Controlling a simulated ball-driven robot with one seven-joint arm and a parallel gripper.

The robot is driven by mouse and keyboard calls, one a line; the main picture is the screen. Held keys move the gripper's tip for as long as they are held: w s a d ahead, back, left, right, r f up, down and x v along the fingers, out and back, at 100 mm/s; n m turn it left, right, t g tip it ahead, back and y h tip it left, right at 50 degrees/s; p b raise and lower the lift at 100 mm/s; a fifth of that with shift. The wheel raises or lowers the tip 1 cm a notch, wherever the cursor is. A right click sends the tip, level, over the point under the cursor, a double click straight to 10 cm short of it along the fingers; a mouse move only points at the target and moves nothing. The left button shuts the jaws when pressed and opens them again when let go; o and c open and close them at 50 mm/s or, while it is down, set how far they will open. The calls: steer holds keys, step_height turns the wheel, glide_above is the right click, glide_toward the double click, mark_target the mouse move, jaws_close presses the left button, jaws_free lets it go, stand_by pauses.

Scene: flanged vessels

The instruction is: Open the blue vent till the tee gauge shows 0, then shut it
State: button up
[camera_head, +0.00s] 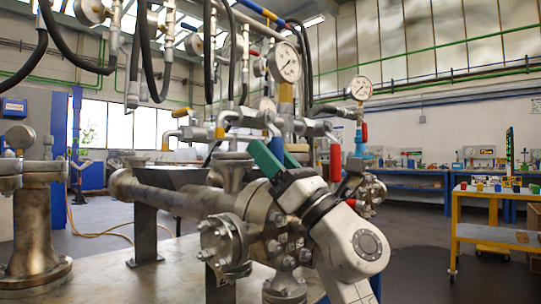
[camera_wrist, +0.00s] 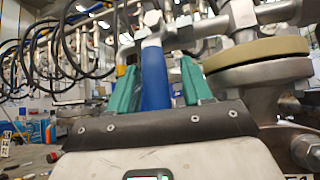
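The blue vent handle (camera_head: 277,147) stands among the pipework at the middle of the head view. In the wrist view the blue handle (camera_wrist: 154,78) stands upright between the green fingers. My gripper (camera_head: 278,153) has its fingers on both sides of it. In the wrist view my gripper (camera_wrist: 160,85) shows a gap to the right of the handle, and the left finger is very close to it. A round white gauge (camera_head: 285,62) stands above on a yellow-banded stem. Its needle is too small to read, and I cannot tell whether it is the tee gauge.
Another gauge (camera_head: 361,88) stands to the right. A red handle (camera_head: 335,162) is close right of my gripper, and a yellow-tipped handle (camera_head: 222,132) is to the left. Black hoses (camera_wrist: 75,50) hang at left. A yellow cart (camera_head: 490,225) stands at right beyond open floor.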

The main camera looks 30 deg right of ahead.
steer(key=v, duration=1)
steer(key=shift+s+f+p, duration=0.25)
steer(key=shift+f+p, duration=0.05)
steer(key=shift+p, duration=0.15)
